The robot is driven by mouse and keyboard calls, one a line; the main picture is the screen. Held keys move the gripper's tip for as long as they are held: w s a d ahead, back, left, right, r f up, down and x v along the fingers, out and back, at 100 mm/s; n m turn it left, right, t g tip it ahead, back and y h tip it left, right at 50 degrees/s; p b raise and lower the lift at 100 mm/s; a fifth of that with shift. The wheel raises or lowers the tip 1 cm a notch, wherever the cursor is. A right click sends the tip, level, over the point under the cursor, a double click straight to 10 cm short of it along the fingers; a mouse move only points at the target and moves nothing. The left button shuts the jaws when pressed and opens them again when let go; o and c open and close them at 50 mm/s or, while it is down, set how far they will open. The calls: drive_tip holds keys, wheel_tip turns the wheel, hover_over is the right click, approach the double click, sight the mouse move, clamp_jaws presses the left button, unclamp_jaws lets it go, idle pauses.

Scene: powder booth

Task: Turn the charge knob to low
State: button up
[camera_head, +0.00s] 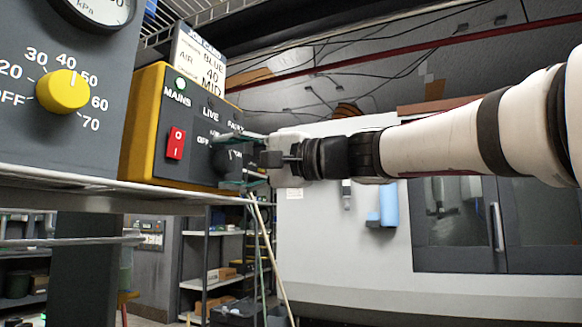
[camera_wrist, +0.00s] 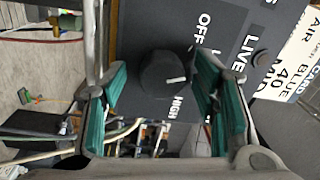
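The charge knob (camera_wrist: 163,74) is a dark round knob on the dark front of a yellow-sided control box (camera_head: 140,135). In the wrist view my gripper (camera_wrist: 160,95) is open, with green pads on both sides of the knob. A gap shows at the left pad; contact at the right pad is unclear.
A red rocker switch (camera_head: 175,143) and a lit green MAINS lamp (camera_head: 180,84) are left of the knob. A card (camera_head: 198,62) reading BLUE, AIR 40, MID stands on the box. A yellow dial (camera_head: 62,91) is on the grey panel at left. The shelf edge (camera_head: 150,196) runs below.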

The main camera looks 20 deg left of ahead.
drive_tip(key=shift+d, duration=0.1)
drive_tip(key=d, duration=1.1)
drive_tip(key=shift+s+d+f, duration=0.35)
drive_tip(key=shift+s+d, duration=0.05)
drive_tip(key=shift+s, duration=0.05)
